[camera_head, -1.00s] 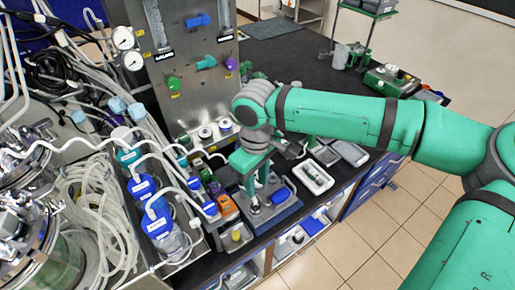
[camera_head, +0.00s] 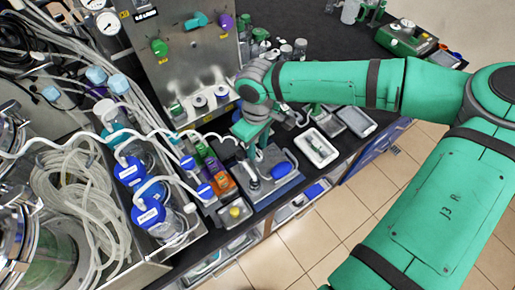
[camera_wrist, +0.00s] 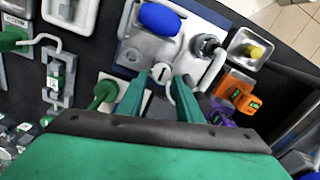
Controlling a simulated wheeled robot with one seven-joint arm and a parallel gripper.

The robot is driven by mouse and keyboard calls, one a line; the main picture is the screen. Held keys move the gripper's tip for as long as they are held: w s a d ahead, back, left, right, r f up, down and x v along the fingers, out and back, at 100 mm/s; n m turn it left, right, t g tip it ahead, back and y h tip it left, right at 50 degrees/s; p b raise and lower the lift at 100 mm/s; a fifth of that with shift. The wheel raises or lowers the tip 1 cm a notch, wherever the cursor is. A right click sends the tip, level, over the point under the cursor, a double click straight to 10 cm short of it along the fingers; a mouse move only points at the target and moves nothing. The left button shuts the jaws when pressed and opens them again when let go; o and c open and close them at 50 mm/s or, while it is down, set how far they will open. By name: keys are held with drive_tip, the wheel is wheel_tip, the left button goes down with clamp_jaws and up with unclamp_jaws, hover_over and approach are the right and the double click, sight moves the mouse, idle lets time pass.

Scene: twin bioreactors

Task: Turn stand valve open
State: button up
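The stand (camera_head: 284,188) is a blue-grey base on the bench, with a blue handle (camera_head: 281,170) lying on it. In the wrist view the stand (camera_wrist: 190,20) is at the top, with the blue handle (camera_wrist: 160,18) at its upper left. A small round whitish fitting with a dark slot (camera_wrist: 162,73) shows by my fingertips. My gripper (camera_wrist: 160,90) points down with its two green fingers apart and nothing visibly clamped between them. In the head view my gripper (camera_head: 249,140) is just behind the stand; its fingertips are hard to make out.
Orange devices (camera_head: 222,182) and a small tray with a yellow knob (camera_head: 236,211) stand left of the stand. A white tray (camera_head: 316,148) lies to its right. Blue-capped bottles (camera_head: 148,212) and tubing crowd the left. A metal panel (camera_head: 185,60) with coloured knobs rises behind.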

sight(258, 156)
drive_tip(key=shift+s+f, duration=0.15)
drive_tip(key=shift+f, duration=0.9)
drive_tip(key=c, duration=0.8)
drive_tip(key=shift+o, duration=0.2)
